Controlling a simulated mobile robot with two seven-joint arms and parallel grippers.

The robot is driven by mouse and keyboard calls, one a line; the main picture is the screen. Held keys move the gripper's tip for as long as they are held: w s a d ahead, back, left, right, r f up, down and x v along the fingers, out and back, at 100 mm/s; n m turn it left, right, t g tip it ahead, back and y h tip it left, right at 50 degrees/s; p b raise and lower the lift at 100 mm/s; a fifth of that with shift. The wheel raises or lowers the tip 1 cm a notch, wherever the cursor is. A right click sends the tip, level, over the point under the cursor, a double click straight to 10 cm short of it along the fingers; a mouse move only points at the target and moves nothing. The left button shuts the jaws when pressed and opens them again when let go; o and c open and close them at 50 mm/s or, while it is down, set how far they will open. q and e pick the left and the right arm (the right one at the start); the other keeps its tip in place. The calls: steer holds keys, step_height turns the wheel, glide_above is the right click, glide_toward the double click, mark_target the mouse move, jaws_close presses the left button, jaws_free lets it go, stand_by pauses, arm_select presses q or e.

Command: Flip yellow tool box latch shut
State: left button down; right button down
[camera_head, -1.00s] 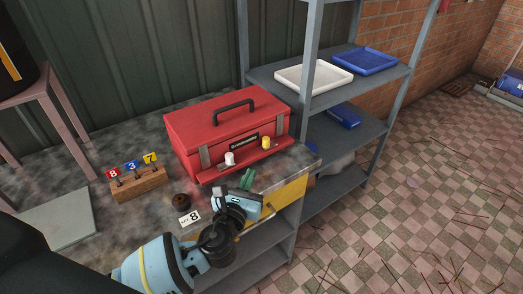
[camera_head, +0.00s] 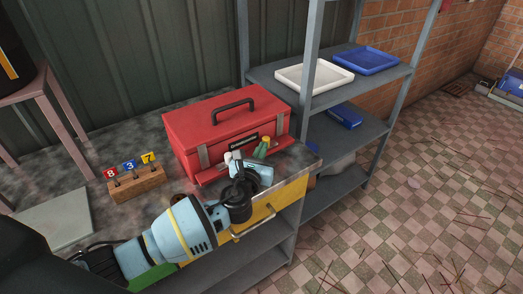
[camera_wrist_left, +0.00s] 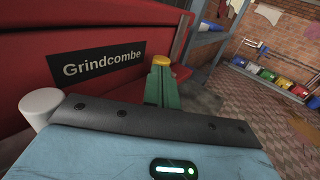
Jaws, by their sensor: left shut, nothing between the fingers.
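The red tool box (camera_head: 218,130) stands on the bench with its lid down. It also shows close up in the wrist view (camera_wrist_left: 110,25). A yellow knob (camera_head: 267,140) marks the latch at the right of its front, above a red ledge. A white knob (camera_head: 228,156) is at the left of the front, and it shows in the wrist view (camera_wrist_left: 41,105). My left gripper (camera_head: 261,151) is shut and empty, its green fingertips (camera_wrist_left: 160,82) right at the yellow knob, hiding most of it. I cannot tell whether they touch. My right gripper is out of view.
A wooden block with numbered red, blue and yellow tags (camera_head: 136,182) stands left of the box. A grey shelf rack (camera_head: 350,140) with a white tray (camera_head: 314,77) and a blue tray (camera_head: 367,61) stands at the right. The bench's left part has bare room.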

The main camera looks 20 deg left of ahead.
mark_target(272, 146)
arm_select(q)
steer(key=w+d, duration=0.2)
steer(key=w, duration=0.1)
steer(key=shift+w+d+b, duration=0.1)
steer(key=shift+d+b, duration=0.15)
steer(key=shift+b, duration=0.05)
steer(key=shift+r, duration=0.15)
stand_by(0.3)
